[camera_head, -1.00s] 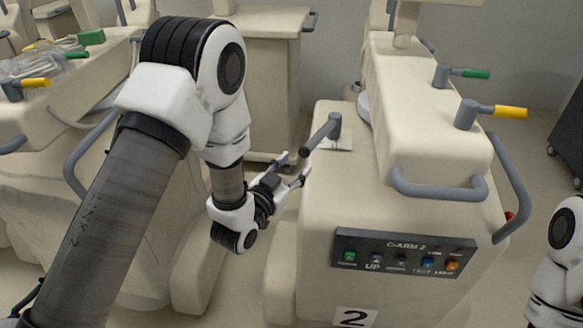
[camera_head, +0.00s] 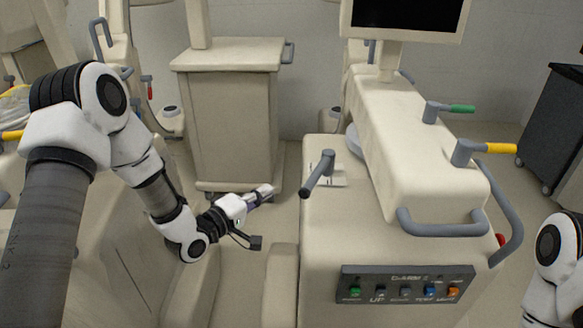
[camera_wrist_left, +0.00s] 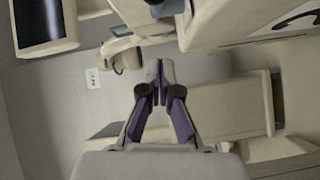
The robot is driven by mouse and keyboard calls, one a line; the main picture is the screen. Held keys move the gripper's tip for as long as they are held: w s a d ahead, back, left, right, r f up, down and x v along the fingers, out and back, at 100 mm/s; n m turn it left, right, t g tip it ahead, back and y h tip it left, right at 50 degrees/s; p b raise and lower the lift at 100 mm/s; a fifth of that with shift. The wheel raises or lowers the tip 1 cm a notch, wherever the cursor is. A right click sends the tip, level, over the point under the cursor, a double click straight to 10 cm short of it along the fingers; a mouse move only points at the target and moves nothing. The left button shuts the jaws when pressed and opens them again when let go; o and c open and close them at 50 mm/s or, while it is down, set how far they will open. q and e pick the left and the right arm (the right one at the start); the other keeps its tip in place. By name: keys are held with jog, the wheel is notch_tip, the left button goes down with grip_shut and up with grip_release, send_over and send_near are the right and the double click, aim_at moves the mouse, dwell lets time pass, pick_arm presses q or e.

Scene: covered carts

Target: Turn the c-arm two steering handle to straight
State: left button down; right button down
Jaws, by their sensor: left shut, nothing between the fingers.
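The C-arm two cart has a dark button panel (camera_head: 405,284) on its front. A grey steering handle (camera_head: 316,177) stands on a pale plate on top of its base; its bar slants toward the front left, not straight ahead. My left gripper (camera_head: 270,190) is to the left of the bar's end, apart from it, over the gap beside the cart. Its fingers are shut and empty; in the left wrist view the fingertips (camera_wrist_left: 158,66) meet. The steering handle cannot be made out in that view. At the right edge, part of my right arm shows, but its gripper does not.
The cart's column carries a green-tipped lever (camera_head: 460,109), a yellow-tipped lever (camera_head: 498,148) and a grey rail (camera_head: 440,228). Another covered cart (camera_head: 232,120) stands behind my left gripper. A dark cabinet (camera_head: 556,130) is at the right. Floor shows between the carts.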

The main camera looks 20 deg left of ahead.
aim_at(318, 178)
pick_arm(q)
jog(key=d+p+x, duration=0.2)
jog(key=x, duration=0.8)
jog(key=shift+n+y, duration=0.4)
pick_arm(e)
jog(key=shift+d+r, duration=0.2)
jog(key=shift+r, duration=0.4)
jog(key=shift+d+r, duration=0.15)
jog(key=shift+r, duration=0.45)
pick_arm(q)
jog(key=shift+s+d, duration=0.1)
jog(key=shift+d, duration=0.15)
